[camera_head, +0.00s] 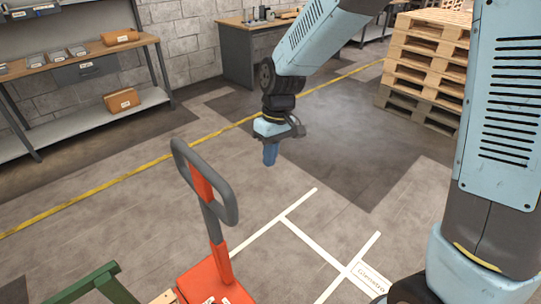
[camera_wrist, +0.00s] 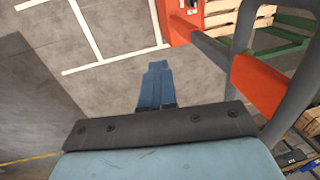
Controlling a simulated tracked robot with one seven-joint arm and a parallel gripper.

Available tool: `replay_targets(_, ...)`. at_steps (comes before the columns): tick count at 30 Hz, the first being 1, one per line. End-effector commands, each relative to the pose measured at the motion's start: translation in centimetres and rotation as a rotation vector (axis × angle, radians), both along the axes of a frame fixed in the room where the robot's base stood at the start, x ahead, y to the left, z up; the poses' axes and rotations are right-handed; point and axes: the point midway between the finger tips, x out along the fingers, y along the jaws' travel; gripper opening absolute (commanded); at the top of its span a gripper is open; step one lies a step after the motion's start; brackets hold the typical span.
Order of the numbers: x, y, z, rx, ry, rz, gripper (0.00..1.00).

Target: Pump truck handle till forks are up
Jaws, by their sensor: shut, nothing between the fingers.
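The pallet truck's handle (camera_head: 203,190) is a dark grey loop with orange parts, standing up and leaning toward the left from the orange truck body (camera_head: 215,280) at the bottom of the head view. The handle also shows at the right of the wrist view (camera_wrist: 259,84), with the orange body (camera_wrist: 180,20) at its top. My gripper (camera_head: 270,156) has its blue fingers together, pointing down, and is empty. It is to the right of the handle and apart from it. In the wrist view the shut fingers (camera_wrist: 155,85) have bare floor beyond them. The forks are not clearly seen.
A green frame (camera_head: 95,284) is beside the truck at lower left. Stacked wooden pallets (camera_head: 428,65) stand at upper right. A shelf bench (camera_head: 85,70) and a workbench (camera_head: 250,40) line the wall. Open floor with white lines (camera_head: 285,217) lies right of the truck.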

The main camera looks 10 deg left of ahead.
Motion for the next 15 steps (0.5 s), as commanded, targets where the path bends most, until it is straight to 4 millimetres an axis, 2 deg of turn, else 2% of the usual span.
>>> replay_targets(2, 0.00, -0.01, 0.00, 0.000, 0.000, 0.000, 0.00)
replay_targets(15, 0.01, -0.02, 0.00, 0.000, 0.000, 0.000, 0.42)
